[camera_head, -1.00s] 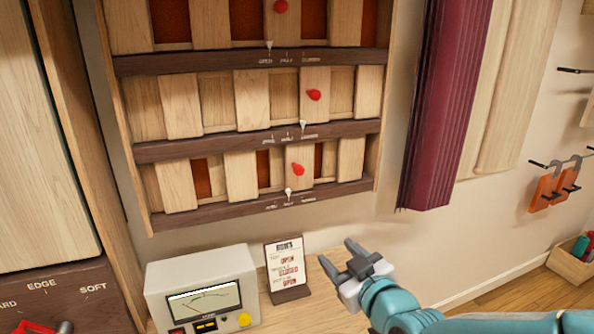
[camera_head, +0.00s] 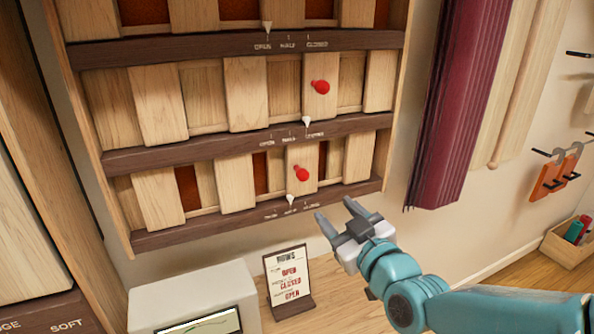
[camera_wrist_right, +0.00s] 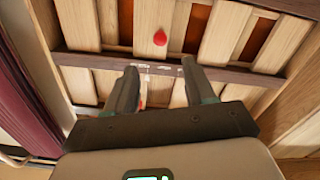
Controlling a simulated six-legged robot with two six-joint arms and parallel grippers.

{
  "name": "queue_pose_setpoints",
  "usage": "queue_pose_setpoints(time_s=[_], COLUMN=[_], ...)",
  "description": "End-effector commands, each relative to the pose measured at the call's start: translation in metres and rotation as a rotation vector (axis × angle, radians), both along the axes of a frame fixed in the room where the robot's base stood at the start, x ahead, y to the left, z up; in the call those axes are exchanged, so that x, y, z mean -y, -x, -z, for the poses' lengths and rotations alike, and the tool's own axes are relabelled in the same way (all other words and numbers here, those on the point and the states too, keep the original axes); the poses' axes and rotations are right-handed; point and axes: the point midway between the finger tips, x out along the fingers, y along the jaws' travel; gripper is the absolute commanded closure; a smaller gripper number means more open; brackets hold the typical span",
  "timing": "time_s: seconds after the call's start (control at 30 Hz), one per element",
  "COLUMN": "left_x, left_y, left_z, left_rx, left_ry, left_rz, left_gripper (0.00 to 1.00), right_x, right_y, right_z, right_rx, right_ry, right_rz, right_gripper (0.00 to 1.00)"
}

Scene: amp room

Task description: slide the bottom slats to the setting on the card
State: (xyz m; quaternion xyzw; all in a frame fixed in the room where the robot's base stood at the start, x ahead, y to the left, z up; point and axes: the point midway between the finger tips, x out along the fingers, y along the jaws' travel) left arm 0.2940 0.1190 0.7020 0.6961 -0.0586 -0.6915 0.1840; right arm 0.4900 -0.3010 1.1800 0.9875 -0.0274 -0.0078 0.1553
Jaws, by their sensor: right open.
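The bottom row of slats (camera_head: 155,197) hangs on the wall frame, with dark red gaps showing between the slats. Its red knob (camera_head: 302,174) sits on one slat, and the white pointer (camera_head: 291,201) below stands near the middle mark of the scale. The card (camera_head: 288,280) stands on the shelf below and reads OPEN, CLOSED, OPEN from top to bottom. My right gripper (camera_head: 334,222) is open and empty, below and right of the bottom knob, apart from it. In the right wrist view its fingers (camera_wrist_right: 155,85) are spread before the slats. My left gripper is not in view.
The middle row's red knob (camera_head: 321,87) is above, its pointer (camera_head: 307,121) at CLOSED. A maroon pleated panel (camera_head: 452,120) hangs close on the right. A pale meter box (camera_head: 195,298) stands left of the card.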

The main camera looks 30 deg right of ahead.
Motion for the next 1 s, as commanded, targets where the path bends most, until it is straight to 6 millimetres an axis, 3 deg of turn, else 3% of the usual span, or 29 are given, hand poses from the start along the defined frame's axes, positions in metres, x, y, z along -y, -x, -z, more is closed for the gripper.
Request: queue_pose_setpoints(time_s=[0.13, 0.27, 0.7, 1.0], left_x=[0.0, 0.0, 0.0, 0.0], left_y=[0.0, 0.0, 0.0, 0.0], left_z=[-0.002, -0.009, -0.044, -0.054], left_rx=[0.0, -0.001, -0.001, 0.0], left_ry=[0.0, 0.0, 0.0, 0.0], left_rz=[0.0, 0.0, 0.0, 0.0], left_gripper=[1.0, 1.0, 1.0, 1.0], right_x=[0.0, 0.001, 0.006, 0.009], right_y=[-0.001, -0.016, -0.116, -0.154], right_z=[-0.001, -0.002, -0.003, 0.0], right_rx=[0.0, -0.002, -0.001, 0.0], right_ry=[0.0, 0.0, 0.0, 0.0], right_rz=[0.001, 0.0, 0.0, 0.0], right_gripper=[0.46, 0.46, 0.46, 0.46])
